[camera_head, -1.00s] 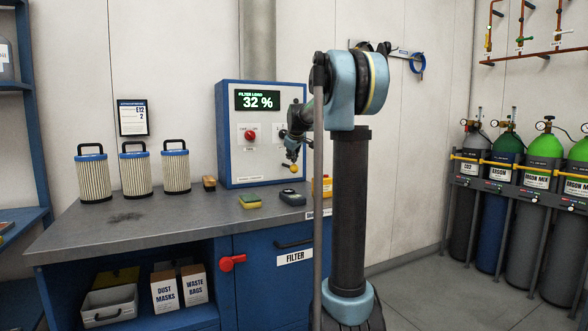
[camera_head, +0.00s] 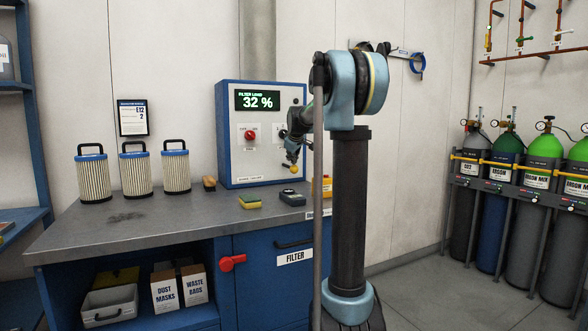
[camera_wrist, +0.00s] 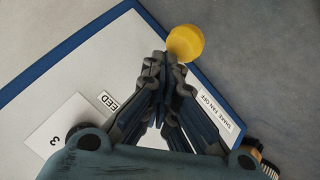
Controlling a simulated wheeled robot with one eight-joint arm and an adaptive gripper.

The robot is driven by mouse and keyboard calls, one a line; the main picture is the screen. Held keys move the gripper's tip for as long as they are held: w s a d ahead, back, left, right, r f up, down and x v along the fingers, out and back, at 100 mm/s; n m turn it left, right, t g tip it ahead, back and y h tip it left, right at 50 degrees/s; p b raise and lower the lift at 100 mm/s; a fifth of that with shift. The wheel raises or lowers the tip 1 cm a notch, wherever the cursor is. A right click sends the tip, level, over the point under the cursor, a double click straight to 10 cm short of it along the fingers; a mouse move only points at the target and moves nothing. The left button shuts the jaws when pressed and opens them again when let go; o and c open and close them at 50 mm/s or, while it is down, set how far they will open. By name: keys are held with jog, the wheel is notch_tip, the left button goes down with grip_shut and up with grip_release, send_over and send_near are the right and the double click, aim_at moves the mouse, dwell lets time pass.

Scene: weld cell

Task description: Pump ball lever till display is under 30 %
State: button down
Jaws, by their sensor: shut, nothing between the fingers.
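The blue-framed control panel (camera_head: 240,165) stands on the bench. Its display (camera_head: 257,100) reads "FILTER LOAD 32 %" in green. The yellow ball (camera_head: 294,169) of the lever is low on the panel's right side. It also shows in the wrist view as a yellow ball (camera_wrist: 185,42). My gripper (camera_head: 292,159) is shut and empty, pointing down just above the ball. In the wrist view its closed fingertips (camera_wrist: 163,60) are right beside the ball; I cannot tell whether they touch it. The lever's arm is hidden.
A red knob (camera_head: 250,135) sits on the panel's face. Three filter cartridges (camera_head: 134,172) stand on the bench (camera_head: 130,225) at left. A sponge (camera_head: 249,201), a dark device (camera_head: 292,198) and a brush (camera_head: 209,183) lie before the panel. Gas cylinders (camera_head: 540,185) stand at right.

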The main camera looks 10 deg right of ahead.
jog(key=shift+f, duration=1.9)
dwell(2.1)
dwell(0.5)
jog(key=shift+r, duration=2.65)
jog(key=shift+r, duration=2.55)
